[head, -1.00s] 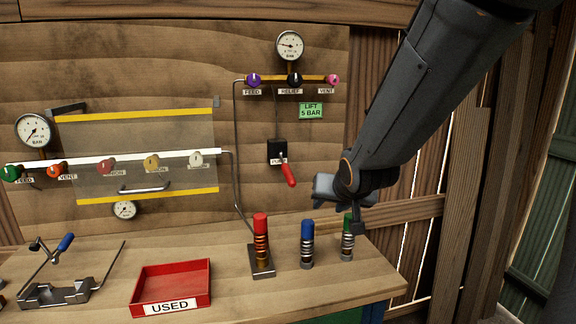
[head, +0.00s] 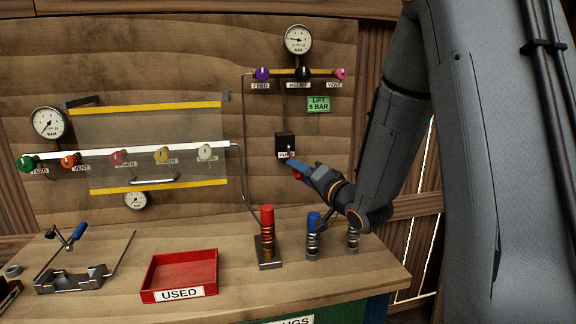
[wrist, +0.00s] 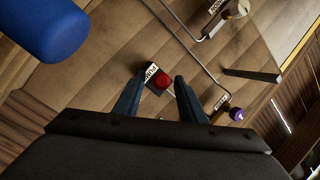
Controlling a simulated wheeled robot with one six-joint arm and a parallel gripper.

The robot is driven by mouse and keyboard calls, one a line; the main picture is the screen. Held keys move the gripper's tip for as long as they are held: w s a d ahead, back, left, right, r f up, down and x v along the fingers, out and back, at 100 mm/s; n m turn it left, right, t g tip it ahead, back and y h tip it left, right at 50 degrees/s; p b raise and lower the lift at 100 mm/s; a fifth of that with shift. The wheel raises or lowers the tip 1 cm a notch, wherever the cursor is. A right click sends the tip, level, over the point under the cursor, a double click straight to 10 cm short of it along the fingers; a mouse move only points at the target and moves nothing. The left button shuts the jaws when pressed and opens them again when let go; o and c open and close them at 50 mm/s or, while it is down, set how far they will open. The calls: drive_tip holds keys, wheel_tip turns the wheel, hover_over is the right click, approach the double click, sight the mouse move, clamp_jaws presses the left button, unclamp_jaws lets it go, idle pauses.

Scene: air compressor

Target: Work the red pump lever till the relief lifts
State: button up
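The red pump lever (head: 297,176) hangs below its black pump box (head: 285,142) on the wooden board, mostly hidden by my gripper. My gripper (head: 298,168) is right at the lever in the head view. In the wrist view my gripper (wrist: 160,80) has its two fingers spread, with the round red end of the lever (wrist: 164,82) showing between the tips. No finger is seen pressed on it. The relief knob (head: 303,73) is black, under a round gauge (head: 298,40). A green sign (head: 318,104) reads LIFT 5 BAR.
Spring plugs with a red top (head: 267,217) and a blue top (head: 313,222) stand on the bench below my arm. A red USED tray (head: 181,274) and a metal clamp tool (head: 72,275) lie further left. The bench front middle is clear.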

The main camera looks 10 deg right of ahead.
drive_tip(key=shift+p+x, duration=0.4)
drive_tip(key=shift+x, duration=2.4)
drive_tip(key=shift+c, duration=0.3)
clamp_jaws()
